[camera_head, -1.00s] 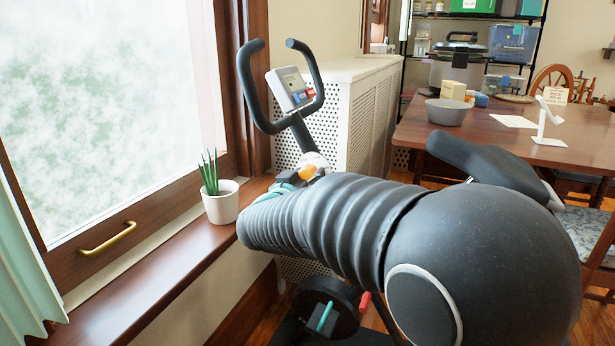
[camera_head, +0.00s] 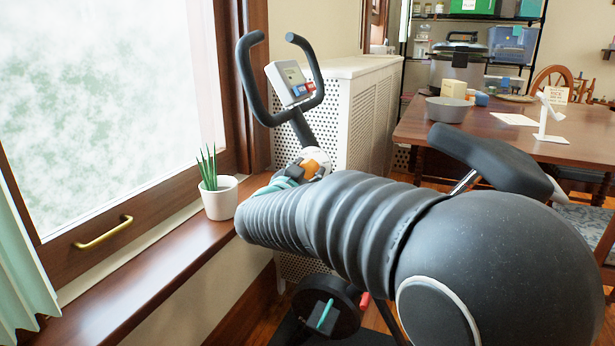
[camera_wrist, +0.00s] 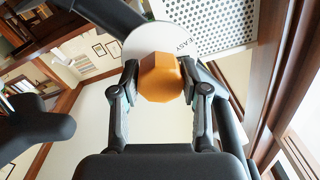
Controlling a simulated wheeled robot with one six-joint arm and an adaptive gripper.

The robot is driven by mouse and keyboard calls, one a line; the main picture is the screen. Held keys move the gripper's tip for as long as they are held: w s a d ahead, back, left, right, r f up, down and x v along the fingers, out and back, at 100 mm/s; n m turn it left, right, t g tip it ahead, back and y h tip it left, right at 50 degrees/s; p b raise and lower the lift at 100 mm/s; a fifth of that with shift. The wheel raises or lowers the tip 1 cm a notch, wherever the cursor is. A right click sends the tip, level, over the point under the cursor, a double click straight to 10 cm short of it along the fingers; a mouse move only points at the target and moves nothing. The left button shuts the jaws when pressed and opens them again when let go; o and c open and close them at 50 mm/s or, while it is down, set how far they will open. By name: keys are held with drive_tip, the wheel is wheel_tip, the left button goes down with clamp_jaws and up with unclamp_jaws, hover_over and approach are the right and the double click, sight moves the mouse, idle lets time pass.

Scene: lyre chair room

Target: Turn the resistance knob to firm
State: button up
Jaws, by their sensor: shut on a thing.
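The resistance knob is an orange faceted knob (camera_wrist: 161,78) in front of a round white dial plate (camera_wrist: 150,38) on the exercise bike's post. The word EASY shows on the plate in the wrist view; a firm mark is not visible. My gripper (camera_wrist: 158,85) is shut on the knob, one finger on each side. In the head view the orange knob (camera_head: 311,168) shows beyond my arm, on the bike's post (camera_head: 304,130) below the console (camera_head: 289,84). My arm hides much of the bike's lower body.
A potted plant (camera_head: 219,198) stands on the window sill (camera_head: 150,260) close to my arm's left side. The bike's seat (camera_head: 490,158) is right of my arm. A white perforated radiator cover (camera_head: 350,110) stands behind the bike. A wooden table (camera_head: 420,130) is at the right.

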drive_tip(key=m+b, duration=0.2)
drive_tip(key=m, duration=0.2)
drive_tip(key=shift+f+m, duration=0.1)
drive_tip(key=shift+m, duration=0.3)
drive_tip(key=m+b, duration=0.1)
drive_tip(key=m, duration=0.3)
drive_tip(key=shift+a+m, duration=0.1)
drive_tip(key=shift+m, duration=0.2)
drive_tip(key=m, duration=0.4)
drive_tip(key=shift+m, duration=0.3)
drive_tip(key=shift+m+h, duration=0.3)
drive_tip(key=shift+m, duration=2.1)
drive_tip(key=o, duration=1.1)
drive_tip(key=shift+o, duration=0.2)
